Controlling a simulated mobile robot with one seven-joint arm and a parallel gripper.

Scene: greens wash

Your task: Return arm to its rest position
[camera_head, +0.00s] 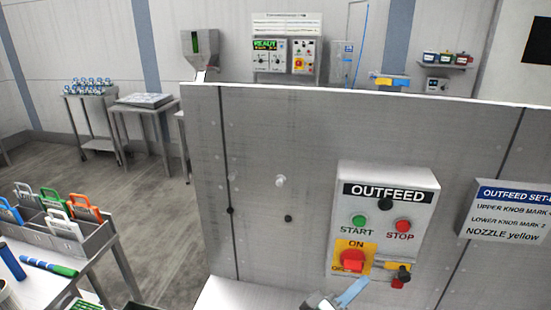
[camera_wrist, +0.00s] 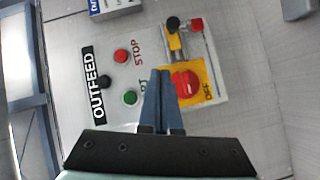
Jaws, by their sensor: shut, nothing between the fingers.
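My gripper (camera_wrist: 161,75) is shut and empty in the wrist view, its two blue fingers together in front of the OUTFEED panel. In the head view the gripper (camera_head: 355,291) shows at the bottom, near the lower part of the panel. The OUTFEED panel (camera_head: 420,215) is a pale box on a grey wall, with a green START button (camera_head: 359,221), a red STOP button (camera_head: 403,226) and a red rotary switch (camera_head: 352,261) on a yellow plate. The wrist view also shows the red switch (camera_wrist: 185,84). I cannot tell whether the fingers touch the panel.
A grey partition (camera_head: 255,140) fills the middle. A sign (camera_head: 511,211) is right of the panel. A rack (camera_head: 95,240) with coloured-handled items stands on a table at left. Open floor (camera_head: 165,225) lies between. Another control panel (camera_head: 286,57) and side tables are behind.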

